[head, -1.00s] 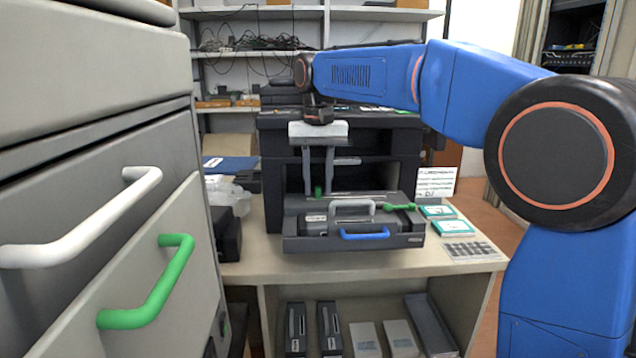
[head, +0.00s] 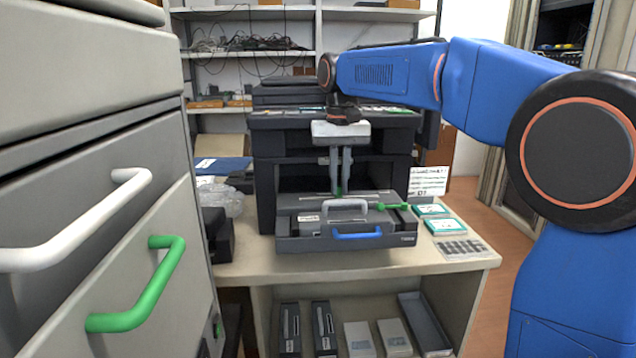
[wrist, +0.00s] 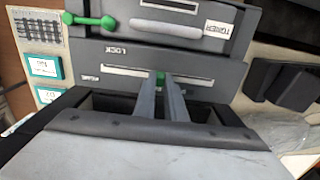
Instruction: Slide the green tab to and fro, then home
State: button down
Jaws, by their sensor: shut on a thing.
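The small green tab (head: 339,191) stands at the back of the dark toner unit (head: 290,244), in front of the printer's open bay. My gripper (head: 340,186) reaches down from above, its two fingers close together at the tab and shut on it. In the wrist view the green tab (wrist: 160,76) shows between the fingertips (wrist: 163,84), near the middle of a pale strip (wrist: 122,71). The fingers hide part of the tab and strip. The "LOCK" lettering (wrist: 117,50) is beside the strip.
The toner unit has a grey handle (head: 345,204), a blue handle (head: 357,236) and a green lever (head: 392,206). Teal-labelled boxes (head: 445,226) lie right on the desk. A cabinet with white (head: 95,230) and green (head: 150,290) handles stands close at left.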

jog(key=d, duration=1)
jog(key=shift+d, duration=0.2)
jog(key=c, duration=1.8)
grip_release()
jog(key=shift+d, duration=0.1)
jog(key=shift+r, duration=0.1)
notch_tip(320, 180, up, 17)
jog(key=shift+r, duration=0.15)
